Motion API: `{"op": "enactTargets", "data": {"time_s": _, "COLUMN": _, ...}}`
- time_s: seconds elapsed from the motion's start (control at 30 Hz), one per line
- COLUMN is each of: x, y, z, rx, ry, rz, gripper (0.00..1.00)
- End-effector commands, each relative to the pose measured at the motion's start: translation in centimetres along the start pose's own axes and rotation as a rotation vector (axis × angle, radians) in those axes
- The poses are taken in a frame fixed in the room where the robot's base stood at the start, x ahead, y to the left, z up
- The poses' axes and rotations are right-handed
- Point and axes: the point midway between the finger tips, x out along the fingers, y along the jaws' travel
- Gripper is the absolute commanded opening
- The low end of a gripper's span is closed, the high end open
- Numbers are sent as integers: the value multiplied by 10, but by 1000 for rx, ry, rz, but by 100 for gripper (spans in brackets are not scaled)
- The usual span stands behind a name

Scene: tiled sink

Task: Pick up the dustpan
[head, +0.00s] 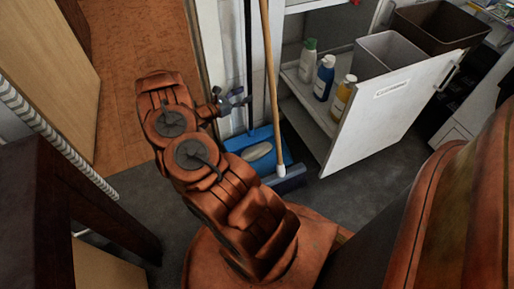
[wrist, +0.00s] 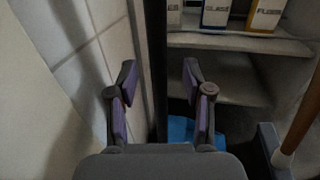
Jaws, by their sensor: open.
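The blue dustpan (head: 272,142) stands on the floor against the white tiled wall, with a long upright black handle (head: 248,55). Its pan is partly covered by the broom. My gripper (head: 243,97) is beside the handle, above the pan. In the wrist view my gripper (wrist: 159,75) is open, with a purple-padded finger on each side. The black handle (wrist: 157,45) shows upright in the gap between the fingers. No finger visibly closes on it. Part of the blue pan (wrist: 180,130) shows low down, partly hidden by the right finger and palm.
A broom with a wooden handle (head: 270,80) and dark blue head (head: 289,180) stands just right of the dustpan. An open cabinet holds several bottles (head: 324,77) and bins (head: 390,65). Its white door (head: 385,118) juts out at right. A dark table (head: 75,215) is at left.

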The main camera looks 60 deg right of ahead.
Motion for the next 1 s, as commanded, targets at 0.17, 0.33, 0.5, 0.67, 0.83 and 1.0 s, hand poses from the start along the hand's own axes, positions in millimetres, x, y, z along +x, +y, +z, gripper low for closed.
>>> {"op": "enactTargets", "data": {"time_s": 0.17, "x": 23, "y": 1, "z": -4, "rx": 1, "ry": 1, "rz": -2, "gripper": 51}}
{"op": "enactTargets", "data": {"time_s": 0.33, "x": 33, "y": 2, "z": -2, "rx": -1, "ry": 0, "rz": 0, "gripper": 51}}
{"op": "enactTargets", "data": {"time_s": 0.5, "x": 34, "y": 2, "z": -1, "rx": -1, "ry": 0, "rz": 0, "gripper": 51}}
{"op": "enactTargets", "data": {"time_s": 0.67, "x": 33, "y": 2, "z": -1, "rx": -1, "ry": 0, "rz": 0, "gripper": 39}}
{"op": "enactTargets", "data": {"time_s": 0.83, "x": 33, "y": 2, "z": -1, "rx": -1, "ry": 0, "rz": 0, "gripper": 21}}
{"op": "enactTargets", "data": {"time_s": 1.0, "x": 33, "y": 2, "z": -1, "rx": -1, "ry": 0, "rz": 0, "gripper": 4}}
